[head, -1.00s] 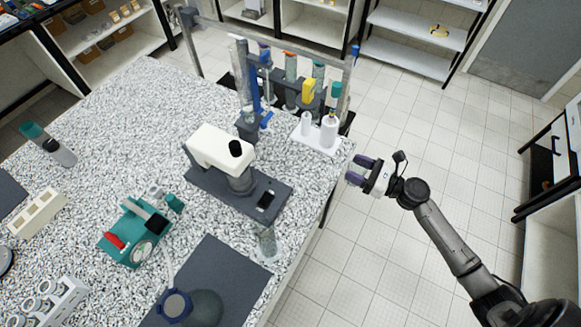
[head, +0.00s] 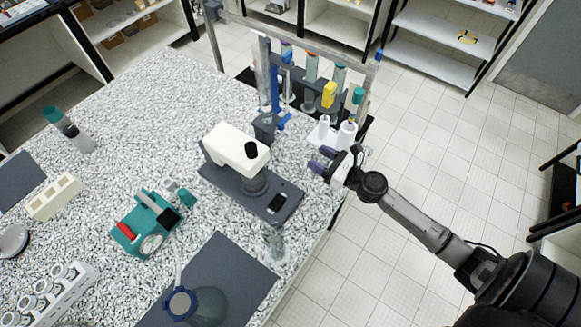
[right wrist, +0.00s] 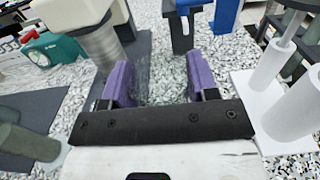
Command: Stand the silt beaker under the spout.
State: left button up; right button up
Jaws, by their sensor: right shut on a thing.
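My right gripper (head: 320,160) is over the table near its right edge, just in front of the white bottles. Its purple fingers are shut on a faint, clear glass vessel, seen as a hazy patch between them in the right wrist view (right wrist: 160,80); I take it as the silt beaker, though its outline and contents are hard to see. A white-headed device (head: 236,148) with a grey cylinder stands on a dark base to the left of the gripper. I cannot make out the spout for certain. My left gripper is not in view.
White bottles (head: 346,135) stand right beside the gripper. A blue clamp stand (head: 275,95) and a rack of tubes are behind. A clear glass vessel (head: 276,243) stands near the front edge. A teal pump (head: 146,225) is at the left.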

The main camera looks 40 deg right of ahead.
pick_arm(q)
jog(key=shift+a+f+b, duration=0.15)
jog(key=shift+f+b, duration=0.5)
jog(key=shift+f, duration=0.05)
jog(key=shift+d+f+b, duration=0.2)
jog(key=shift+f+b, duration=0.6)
pick_arm(e)
jog(key=shift+w+a+f, duration=0.6)
jog(key=shift+w+f, duration=0.75)
jog(key=shift+f, duration=0.2)
jog(key=shift+w+a+f, duration=0.6)
jog(key=shift+w+f, duration=0.8)
jog(key=shift+f, duration=0.15)
jog(key=shift+w+a+f, duration=0.6)
jog(key=shift+w+f, duration=0.75)
jog(key=shift+f, duration=0.2)
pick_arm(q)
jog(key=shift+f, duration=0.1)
pick_arm(e)
jog(key=shift+f, duration=0.1)
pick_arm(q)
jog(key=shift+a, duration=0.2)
pick_arm(e)
jog(key=o, duration=0.9)
